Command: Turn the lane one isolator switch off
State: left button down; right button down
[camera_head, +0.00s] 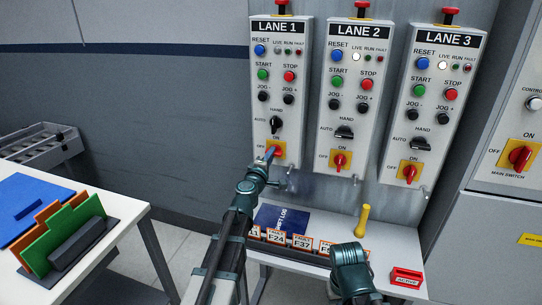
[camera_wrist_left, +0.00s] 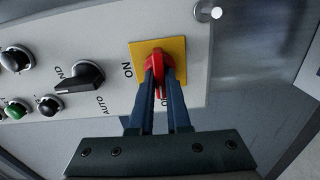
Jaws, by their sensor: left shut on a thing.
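The lane one isolator switch is a red handle on a yellow plate (camera_head: 280,148) at the bottom of the LANE 1 panel (camera_head: 291,70). My left gripper (camera_head: 271,153) reaches it and partly hides it. In the left wrist view the gripper's blue fingers (camera_wrist_left: 160,92) are shut on the red handle (camera_wrist_left: 158,64), one on each side. There the ON label (camera_wrist_left: 127,70) is left of the yellow plate (camera_wrist_left: 178,48). The handle's length runs toward the side with the partly hidden OFF label, crosswise to ON. My right gripper is not in view.
The LANE 2 (camera_head: 340,160) and LANE 3 (camera_head: 410,172) isolators hang to the right, handles upright toward ON. A main switch (camera_head: 520,157) is at far right.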

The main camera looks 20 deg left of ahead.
pick_arm(q)
jog(key=shift+n, duration=0.3)
dwell(0.4)
jog(key=c, duration=0.9)
grip_release()
